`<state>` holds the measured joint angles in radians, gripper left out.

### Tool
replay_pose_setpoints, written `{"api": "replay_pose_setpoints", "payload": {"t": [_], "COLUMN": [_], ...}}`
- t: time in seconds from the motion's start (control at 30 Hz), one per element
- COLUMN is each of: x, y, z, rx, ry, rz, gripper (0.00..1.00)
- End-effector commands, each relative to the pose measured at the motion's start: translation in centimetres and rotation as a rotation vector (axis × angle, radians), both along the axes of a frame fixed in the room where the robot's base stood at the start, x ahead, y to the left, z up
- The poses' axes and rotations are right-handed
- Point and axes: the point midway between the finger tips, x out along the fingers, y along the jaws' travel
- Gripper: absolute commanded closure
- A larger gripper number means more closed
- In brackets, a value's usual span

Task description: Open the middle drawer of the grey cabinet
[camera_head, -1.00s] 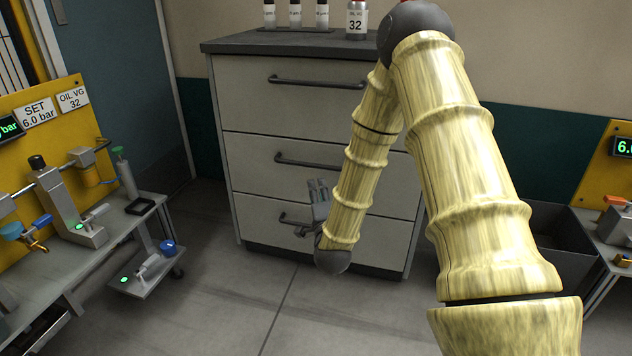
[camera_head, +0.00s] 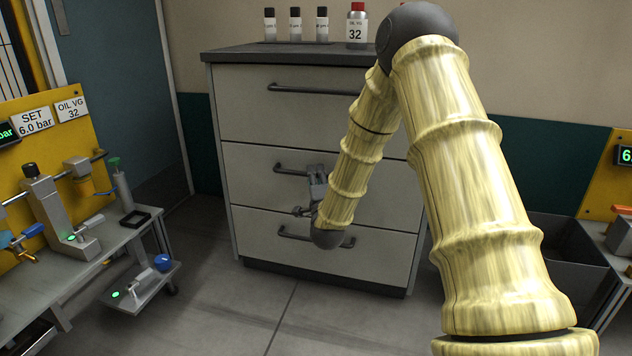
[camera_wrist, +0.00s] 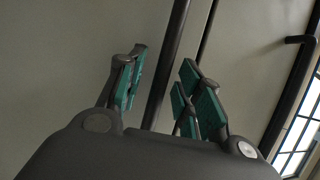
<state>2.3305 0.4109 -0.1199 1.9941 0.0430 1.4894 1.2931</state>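The grey cabinet (camera_head: 222,57) has three pale drawer fronts with dark bar handles. The middle drawer (camera_head: 245,184) looks flush with the others. Its handle (camera_head: 288,169) shows at the left end; the rest is hidden behind my gripper and arm. My gripper (camera_head: 317,178) is in front of the middle drawer, at the right part of that handle. In the wrist view my gripper (camera_wrist: 163,88) is open, with green-padded fingers spread apart. A dark bar (camera_wrist: 168,65), apparently the middle handle, runs between the fingers in the picture. I cannot tell whether they touch it.
The top drawer's handle (camera_head: 315,89) and the bottom drawer's handle (camera_head: 297,236) lie above and below. Small bottles (camera_head: 296,25) and an oil bottle (camera_head: 356,25) stand on the cabinet top. A bench (camera_head: 125,243) is at left, a dark bin (camera_head: 562,250) at right. The floor in front is clear.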

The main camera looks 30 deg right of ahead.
Motion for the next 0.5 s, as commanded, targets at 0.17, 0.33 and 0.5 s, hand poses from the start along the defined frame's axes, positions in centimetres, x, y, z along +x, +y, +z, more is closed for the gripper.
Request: {"api": "replay_pose_setpoints", "payload": {"t": [0.17, 0.33, 0.5], "x": [0.72, 0.78, 0.77], "y": [-0.33, -0.36, -0.35], "z": [0.14, 0.20, 0.19], "rx": [0.000, 0.000, 0.000], "ry": [0.000, 0.000, 0.000], "rz": [0.000, 0.000, 0.001], "gripper": [0.65, 0.65, 0.77]}}
